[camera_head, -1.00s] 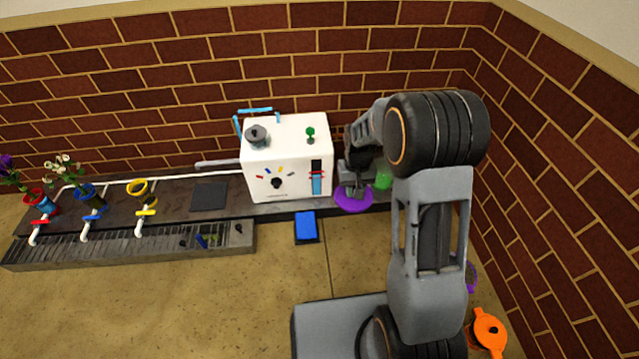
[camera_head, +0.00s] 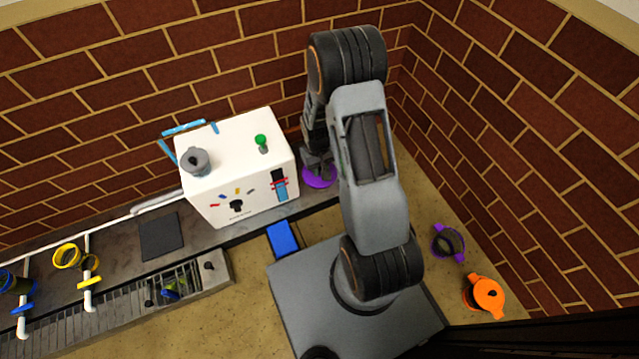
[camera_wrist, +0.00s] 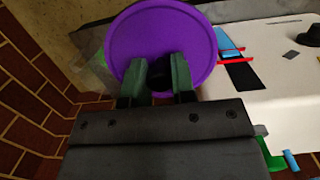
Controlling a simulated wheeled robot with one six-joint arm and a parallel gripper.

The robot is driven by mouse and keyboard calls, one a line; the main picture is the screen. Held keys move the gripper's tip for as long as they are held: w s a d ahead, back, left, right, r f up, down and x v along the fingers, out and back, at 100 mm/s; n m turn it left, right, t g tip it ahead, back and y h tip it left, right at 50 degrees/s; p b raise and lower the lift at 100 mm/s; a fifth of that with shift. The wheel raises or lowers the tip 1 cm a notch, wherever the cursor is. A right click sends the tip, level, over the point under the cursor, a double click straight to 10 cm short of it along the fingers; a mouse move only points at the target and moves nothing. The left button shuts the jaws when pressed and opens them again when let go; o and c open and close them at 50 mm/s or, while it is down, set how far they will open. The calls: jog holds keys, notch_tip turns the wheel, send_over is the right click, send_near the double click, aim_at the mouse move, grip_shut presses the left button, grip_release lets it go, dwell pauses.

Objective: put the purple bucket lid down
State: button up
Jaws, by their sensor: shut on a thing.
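The purple bucket lid (camera_wrist: 197,35) is a round flat disc with a dark knob, seen large in the wrist view. My gripper (camera_wrist: 160,75) is shut on its knob, with one finger on each side. In the head view the lid (camera_head: 320,177) shows below my gripper (camera_head: 318,160), just right of the white machine, over the right end of the dark counter. Whether the lid touches the counter cannot be told. A purple bucket (camera_head: 448,242) without a lid stands on the floor to the right of my arm.
The white machine (camera_head: 240,185) stands close left of the lid, with a green-topped lever (camera_head: 262,143) on top. An orange lidded bucket (camera_head: 484,295) is on the floor at the right. A blue block (camera_head: 283,238) lies before the counter. Brick walls close off the back and right.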

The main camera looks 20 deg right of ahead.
jog(key=s+d+f+n, duration=0.2)
jog(key=f, duration=0.5)
jog(key=s+d+f+n, duration=0.1)
jog(key=s+d+f, duration=0.15)
jog(key=f, duration=0.45)
jog(key=shift+n+h, duration=0.3)
jog(key=shift+n, duration=0.5)
jog(key=w+f+b, duration=0.2)
jog(key=w+f, duration=0.1)
jog(key=w, duration=0.1)
jog(key=w+f+b, duration=0.3)
jog(key=w+f, duration=0.1)
jog(key=w, duration=0.1)
jog(key=w+f+b, duration=0.2)
jog(key=w+f, duration=0.1)
jog(key=w, duration=0.2)
jog(key=shift+w+d+f, duration=0.1)
jog(key=shift+d+f, duration=0.1)
jog(key=shift+d, duration=0.05)
jog(key=shift+w+f+b, duration=0.3)
jog(key=shift+f+b, duration=0.15)
jog(key=shift+b, duration=0.15)
jog(key=shift+f+b, duration=0.5)
jog(key=shift+f, duration=0.85)
jog(key=shift+f, duration=0.1)
jog(key=o, duration=0.9)
